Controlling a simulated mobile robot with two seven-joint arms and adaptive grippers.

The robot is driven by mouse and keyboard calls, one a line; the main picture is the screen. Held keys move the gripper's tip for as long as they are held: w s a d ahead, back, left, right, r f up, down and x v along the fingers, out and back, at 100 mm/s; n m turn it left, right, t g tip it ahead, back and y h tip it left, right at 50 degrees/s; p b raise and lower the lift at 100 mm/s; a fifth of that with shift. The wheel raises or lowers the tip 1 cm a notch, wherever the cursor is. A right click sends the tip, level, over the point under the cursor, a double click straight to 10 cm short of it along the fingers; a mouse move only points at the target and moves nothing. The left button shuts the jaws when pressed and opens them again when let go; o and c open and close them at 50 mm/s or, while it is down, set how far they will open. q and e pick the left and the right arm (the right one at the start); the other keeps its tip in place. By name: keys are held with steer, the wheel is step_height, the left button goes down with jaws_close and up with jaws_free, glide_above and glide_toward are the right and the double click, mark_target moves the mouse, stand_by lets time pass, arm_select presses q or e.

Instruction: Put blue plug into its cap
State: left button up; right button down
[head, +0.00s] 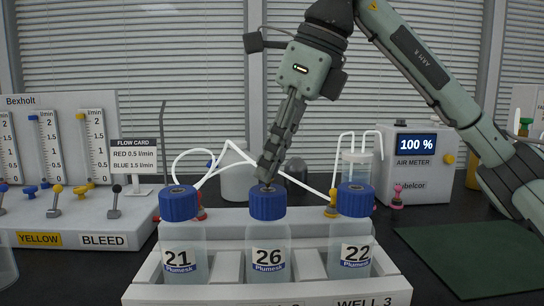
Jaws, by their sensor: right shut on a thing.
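My right gripper (270,172) points down from above onto the blue cap (268,203) of the middle bottle, labelled 26 (268,280). It is shut, with its fingertips right at the cap top. The fingers hide most of what they hold; I take it to be the blue plug, but its colour and how deep it sits cannot be made out. Two more bottles with blue caps stand beside it in the same white rack (215,294): 21 (180,276) on the left and 22 (350,277) on the right. My left gripper is not in view.
White tubes (191,153) loop behind the bottles. A flow panel (60,130) with levers stands left, beside a flow card (135,155). An air meter (418,185) reading 100 % stands right. A green mat (470,255) lies empty at the front right.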

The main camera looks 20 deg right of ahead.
steer(key=shift+f+b, duration=0.4)
steer(key=shift+f, duration=0.2)
stand_by(0.6)
stand_by(0.4)
steer(key=c, duration=1.4)
jaws_free()
steer(key=shift+c, duration=0.2)
steer(key=v, duration=1.2)
